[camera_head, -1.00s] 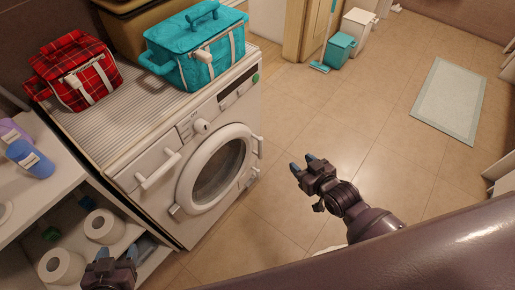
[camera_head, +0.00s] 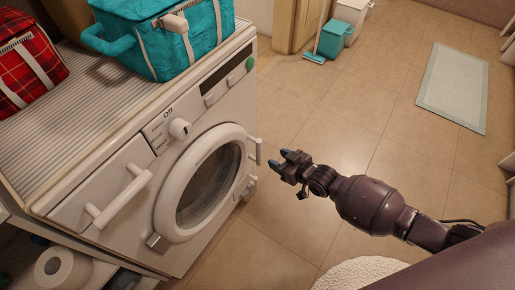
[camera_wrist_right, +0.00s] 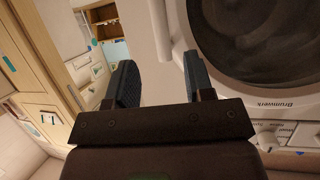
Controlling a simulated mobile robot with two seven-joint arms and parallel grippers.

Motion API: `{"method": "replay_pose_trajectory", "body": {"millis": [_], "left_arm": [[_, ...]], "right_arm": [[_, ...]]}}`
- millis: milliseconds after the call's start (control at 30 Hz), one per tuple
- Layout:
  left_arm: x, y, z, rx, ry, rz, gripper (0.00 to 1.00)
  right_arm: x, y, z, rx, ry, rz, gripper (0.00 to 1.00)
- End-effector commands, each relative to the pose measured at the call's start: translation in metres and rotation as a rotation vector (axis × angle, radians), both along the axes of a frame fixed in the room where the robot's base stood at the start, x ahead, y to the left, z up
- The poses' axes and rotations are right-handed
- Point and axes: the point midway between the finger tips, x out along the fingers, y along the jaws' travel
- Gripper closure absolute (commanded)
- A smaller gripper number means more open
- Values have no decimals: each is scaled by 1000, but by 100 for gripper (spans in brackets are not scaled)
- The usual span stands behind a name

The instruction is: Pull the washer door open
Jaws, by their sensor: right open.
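The white washer (camera_head: 120,190) stands at left in the head view. Its round door (camera_head: 166,205) has a white rim and dark glass and looks shut. A pale upright handle (camera_head: 257,152) sits at the door's right edge. My right gripper (camera_head: 280,158) is just right of this handle, with its blue-tipped fingers apart and pointing toward it. In the right wrist view, the open fingers (camera_wrist_right: 160,82) have nothing clearly held between them. The dark door glass (camera_wrist_right: 255,40) is at upper right there, and a white strip shows beyond the fingers. My left gripper is out of view.
A teal bag (camera_head: 165,45) and a red plaid bag (camera_head: 30,72) sit on the washer. A drawer handle (camera_head: 118,196) sticks out at the washer's front left. A paper roll (camera_head: 62,270) lies at lower left. The tiled floor (camera_head: 350,110) right of the washer is mostly clear.

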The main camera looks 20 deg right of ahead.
Motion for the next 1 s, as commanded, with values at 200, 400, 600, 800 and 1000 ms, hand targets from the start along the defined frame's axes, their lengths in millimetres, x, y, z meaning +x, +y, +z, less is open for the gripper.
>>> {"method": "replay_pose_trajectory", "body": {"millis": [200,400,600,800,1000], "left_arm": [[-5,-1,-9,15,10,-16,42],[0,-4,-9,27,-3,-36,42],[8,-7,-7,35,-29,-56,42],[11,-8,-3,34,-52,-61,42],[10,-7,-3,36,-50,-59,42]], "right_arm": [[23,14,-17,1,6,-1,52],[48,27,-30,2,8,-1,52],[69,37,-38,1,6,-1,52],[80,41,-40,1,4,-1,52],[83,42,-38,0,1,-1,52]]}}
